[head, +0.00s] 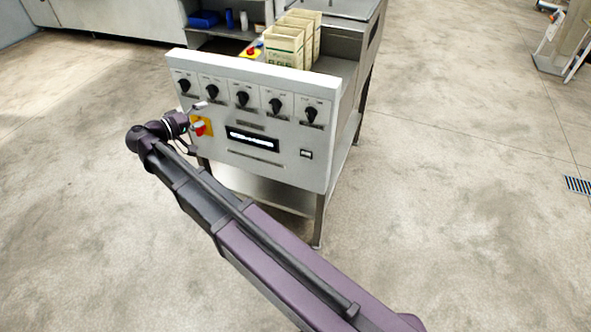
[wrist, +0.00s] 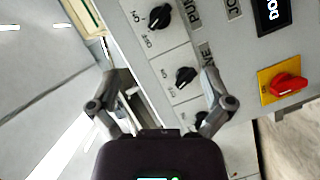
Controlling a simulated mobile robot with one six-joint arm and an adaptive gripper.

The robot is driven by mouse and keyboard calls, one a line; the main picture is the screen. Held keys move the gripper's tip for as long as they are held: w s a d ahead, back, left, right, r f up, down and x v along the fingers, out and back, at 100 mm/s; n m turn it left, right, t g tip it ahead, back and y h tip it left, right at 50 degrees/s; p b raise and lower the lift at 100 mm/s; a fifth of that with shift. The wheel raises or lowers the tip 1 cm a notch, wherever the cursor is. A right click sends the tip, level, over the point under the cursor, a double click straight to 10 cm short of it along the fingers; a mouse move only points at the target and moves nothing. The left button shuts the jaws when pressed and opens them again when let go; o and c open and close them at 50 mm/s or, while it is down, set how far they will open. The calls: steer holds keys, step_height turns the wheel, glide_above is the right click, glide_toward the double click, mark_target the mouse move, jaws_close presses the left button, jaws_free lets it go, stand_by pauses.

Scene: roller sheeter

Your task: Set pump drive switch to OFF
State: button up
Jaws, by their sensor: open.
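The panel (head: 250,120) carries a row of black rotary knobs along its top. In the wrist view, one knob (wrist: 160,16) sits beside a label starting "PU", and another knob (wrist: 186,75) sits beside lettering ending in "VE". The labels are cut off or partly hidden, so I cannot tell for certain which knob is the pump drive switch. My gripper (wrist: 162,74) is open and empty, with its fingers apart in front of the knob row. In the head view my gripper (head: 194,114) is at the panel's left side, below the leftmost knob (head: 184,86).
A red switch on a yellow plate (head: 201,126) sits close to my gripper; it also shows in the wrist view (wrist: 288,86). A lit display (head: 253,139) and a small rocker (head: 306,154) are lower on the panel. Flour bags (head: 287,42) stand behind it. Open floor lies right.

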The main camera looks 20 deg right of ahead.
steer(key=s+d+f+g+y+p, duration=0.1)
steer(key=s+d+f+g+y, duration=0.15)
steer(key=d, duration=0.45)
steer(key=s+d+f+g+y+p, duration=0.2)
steer(key=s+d+f+g, duration=0.15)
steer(key=d, duration=0.45)
steer(key=s+d+f+m+g+y+p, duration=0.1)
steer(key=s+d+y, duration=0.2)
steer(key=s, duration=0.4)
steer(key=s+d+f+m+g+y+p, duration=0.1)
steer(key=s+d+f+y+p, duration=0.1)
steer(key=s+y, duration=0.4)
steer(key=shift+s+d+f+p, duration=0.15)
steer(key=shift+s+d+p, duration=0.15)
steer(key=shift+s+d, duration=0.5)
steer(key=shift+d+y, duration=0.1)
steer(key=shift+y, duration=0.15)
stand_by(1.1)
